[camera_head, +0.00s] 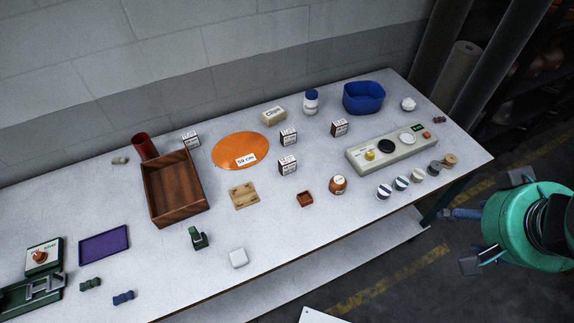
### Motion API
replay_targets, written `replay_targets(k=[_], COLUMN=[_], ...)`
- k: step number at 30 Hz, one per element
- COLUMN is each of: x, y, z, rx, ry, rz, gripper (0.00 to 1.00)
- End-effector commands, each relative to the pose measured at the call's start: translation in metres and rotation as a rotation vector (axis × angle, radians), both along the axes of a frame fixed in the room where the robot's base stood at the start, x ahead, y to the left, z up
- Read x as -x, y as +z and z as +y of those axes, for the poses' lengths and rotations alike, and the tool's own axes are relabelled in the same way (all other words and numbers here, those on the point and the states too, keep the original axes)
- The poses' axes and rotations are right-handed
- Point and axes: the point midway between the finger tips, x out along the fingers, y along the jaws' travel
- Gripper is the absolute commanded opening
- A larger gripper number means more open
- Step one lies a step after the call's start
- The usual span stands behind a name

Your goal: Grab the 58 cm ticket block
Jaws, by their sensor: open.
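Several small ticket blocks, white with dark brown printed faces, stand on the table. One is at the back left (191,139), and one is right of the orange disc (288,137). Another is nearer the front (287,166), and one is further right (340,128). Their print is too small to read, so I cannot tell which says 58 cm. A white label (245,160) on the orange disc (241,146) seems to read 59 cm. My gripper (492,220) is open and empty beyond the table's right end, well away from the blocks.
The table (330,220) also bears a wooden box (159,215), a red cup (145,146), a blue bin (363,97), a grey panel (391,149), an orange-brown jar (338,185) and a purple tray (104,243). A wall runs behind.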

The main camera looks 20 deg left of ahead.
Motion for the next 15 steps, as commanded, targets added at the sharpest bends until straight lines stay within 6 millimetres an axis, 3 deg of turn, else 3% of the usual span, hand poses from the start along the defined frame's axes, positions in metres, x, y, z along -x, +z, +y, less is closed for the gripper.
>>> replay_targets(k=[9,15], x=[-0.003,-0.021], y=[0.001,0.008], z=[0.001,0.011], rx=[-0.004,-0.032], ry=[-0.003,-0.026], rz=[0.003,0.028], gripper=[0.59,0.59])
